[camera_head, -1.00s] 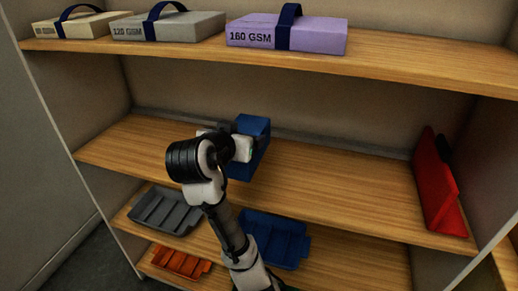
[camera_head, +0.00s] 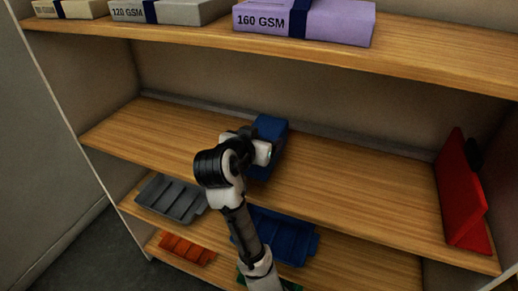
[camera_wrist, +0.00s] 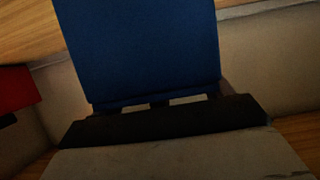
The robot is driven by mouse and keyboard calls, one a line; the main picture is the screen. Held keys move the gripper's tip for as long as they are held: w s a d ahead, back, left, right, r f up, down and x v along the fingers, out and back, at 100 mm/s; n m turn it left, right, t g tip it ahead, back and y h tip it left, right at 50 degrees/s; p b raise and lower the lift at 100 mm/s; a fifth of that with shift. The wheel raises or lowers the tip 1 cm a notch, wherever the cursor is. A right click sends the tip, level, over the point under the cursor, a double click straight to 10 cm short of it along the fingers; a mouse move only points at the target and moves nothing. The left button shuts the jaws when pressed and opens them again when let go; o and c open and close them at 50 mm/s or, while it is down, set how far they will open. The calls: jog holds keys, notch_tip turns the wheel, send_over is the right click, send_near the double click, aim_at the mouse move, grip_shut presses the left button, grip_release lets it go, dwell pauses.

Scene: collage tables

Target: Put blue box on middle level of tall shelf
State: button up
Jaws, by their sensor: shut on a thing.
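The blue box (camera_head: 270,130) is at the middle level of the tall shelf (camera_head: 340,185), toward the back and left of centre. My gripper (camera_head: 262,150) is shut on it, and my arm hides part of the box's near side. In the wrist view the blue box (camera_wrist: 140,50) fills the upper middle, against the dark gripper edge (camera_wrist: 165,118); the fingertips are mostly hidden. I cannot tell whether the box's underside touches the shelf board.
A red upright object (camera_head: 462,195) stands at the right end of the middle level. Packs such as the purple 160 GSM one (camera_head: 340,25) lie on the board above. Grey (camera_head: 172,198), blue (camera_head: 285,238) and orange (camera_head: 182,248) trays are below. Board space is free on both sides of the box.

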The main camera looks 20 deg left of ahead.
jog(key=shift+f, duration=1.65)
jog(key=shift+f, duration=0.1)
jog(key=o, duration=1.4)
jog(key=shift+r, duration=0.2)
jog(key=shift+p+v, duration=5)
jog(key=shift+v, duration=1)
